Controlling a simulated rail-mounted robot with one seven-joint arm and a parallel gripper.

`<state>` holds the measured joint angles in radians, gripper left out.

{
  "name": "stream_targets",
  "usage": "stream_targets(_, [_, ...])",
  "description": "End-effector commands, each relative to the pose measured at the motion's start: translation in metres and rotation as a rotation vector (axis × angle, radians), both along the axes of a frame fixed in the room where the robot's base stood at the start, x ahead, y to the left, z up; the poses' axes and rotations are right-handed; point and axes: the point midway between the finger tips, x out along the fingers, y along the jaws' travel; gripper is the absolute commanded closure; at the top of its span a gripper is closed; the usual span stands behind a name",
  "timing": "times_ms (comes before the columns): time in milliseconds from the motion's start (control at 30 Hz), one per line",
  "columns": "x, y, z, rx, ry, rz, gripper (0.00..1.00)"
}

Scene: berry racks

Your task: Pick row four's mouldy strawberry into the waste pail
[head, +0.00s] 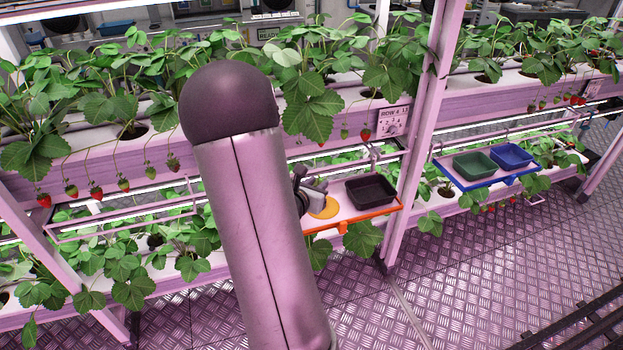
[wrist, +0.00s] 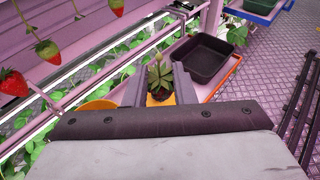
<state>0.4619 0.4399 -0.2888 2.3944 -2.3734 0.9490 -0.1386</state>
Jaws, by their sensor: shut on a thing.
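My gripper (wrist: 158,84) is shut on a berry (wrist: 160,76) whose green leafy cap faces the wrist camera. The fruit's skin is mostly hidden, so I cannot see any mould on it. In the head view my gripper (head: 314,196) is partly behind my arm, above the left part of an orange-rimmed tray (head: 350,226). A black open container (head: 371,191), the only pail-like thing on this tray, stands just right of the gripper. In the wrist view the container (wrist: 206,60) is ahead and to the right, and its visible inside looks empty.
A sign reading ROW 4 (head: 392,121) hangs on the planter above. Red berries (wrist: 12,83) hang at left in the wrist view. A pink post (head: 412,150) separates this tray from a blue tray with green (head: 474,165) and blue (head: 511,155) tubs.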

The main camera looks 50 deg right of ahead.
Motion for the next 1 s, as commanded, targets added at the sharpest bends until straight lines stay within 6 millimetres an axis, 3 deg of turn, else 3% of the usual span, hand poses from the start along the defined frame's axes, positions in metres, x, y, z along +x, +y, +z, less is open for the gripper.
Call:
stream_targets(433, [-0.005,0.003,0.000,0.000,0.000,0.000,0.84])
stream_targets(1000, [-0.040,0.028,0.000,0.000,-0.001,0.000,0.84])
